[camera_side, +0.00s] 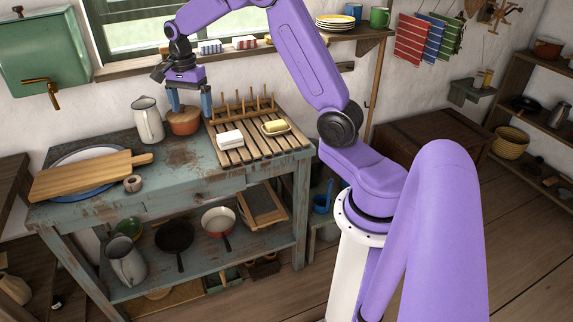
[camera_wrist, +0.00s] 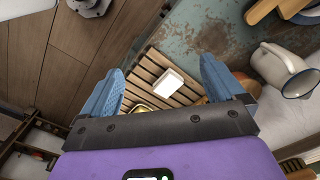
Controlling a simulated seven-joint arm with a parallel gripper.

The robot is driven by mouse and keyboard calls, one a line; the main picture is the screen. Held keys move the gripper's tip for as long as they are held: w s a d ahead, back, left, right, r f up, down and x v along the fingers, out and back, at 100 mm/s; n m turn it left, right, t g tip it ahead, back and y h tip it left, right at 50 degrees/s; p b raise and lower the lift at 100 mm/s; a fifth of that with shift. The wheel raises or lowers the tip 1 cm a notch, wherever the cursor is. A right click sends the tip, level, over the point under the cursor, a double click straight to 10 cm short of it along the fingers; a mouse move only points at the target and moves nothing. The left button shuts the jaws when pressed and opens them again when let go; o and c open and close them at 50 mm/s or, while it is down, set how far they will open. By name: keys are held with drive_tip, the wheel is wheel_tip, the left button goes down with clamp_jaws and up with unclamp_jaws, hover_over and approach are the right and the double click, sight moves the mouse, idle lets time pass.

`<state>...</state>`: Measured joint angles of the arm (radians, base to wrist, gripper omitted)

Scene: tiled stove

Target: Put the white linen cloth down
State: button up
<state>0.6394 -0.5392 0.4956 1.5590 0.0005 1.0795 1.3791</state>
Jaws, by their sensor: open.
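The white linen cloth (camera_side: 230,139) looks like a small folded white block lying flat on the slatted wooden rack (camera_side: 254,151) on the worktop. In the wrist view the cloth (camera_wrist: 168,81) shows between my fingers and farther off, touching neither. My gripper (camera_side: 190,108) is open and empty, pointing down above the back of the worktop, near the terracotta pot (camera_side: 184,121). The gripper (camera_wrist: 161,70) also shows in the wrist view with its blue fingers spread apart. The cloth's underside is hidden.
A yellow block on a dish (camera_side: 275,127) sits on the rack, in front of upright pegs (camera_side: 246,104). A white enamel jug (camera_side: 148,121) stands left of the pot. A cutting board (camera_side: 90,174) lies on a plate at left. The worktop's front middle (camera_side: 185,170) is clear.

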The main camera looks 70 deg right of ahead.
drive_tip(key=s+a+r+n, duration=0.3)
drive_tip(key=s+a+n, duration=1.2)
drive_tip(key=s+a, duration=0.2)
drive_tip(key=s+f+n, duration=0.2)
drive_tip(key=s+n, duration=1.1)
drive_tip(key=s, duration=0.4)
drive_tip(key=shift+s+a+n, duration=0.35)
drive_tip(key=shift+s+n, duration=0.05)
drive_tip(key=shift+s+d+f+n, duration=0.1)
drive_tip(key=shift+s+n, duration=0.2)
drive_tip(key=c, duration=0.4)
drive_tip(key=shift+s, duration=0.1)
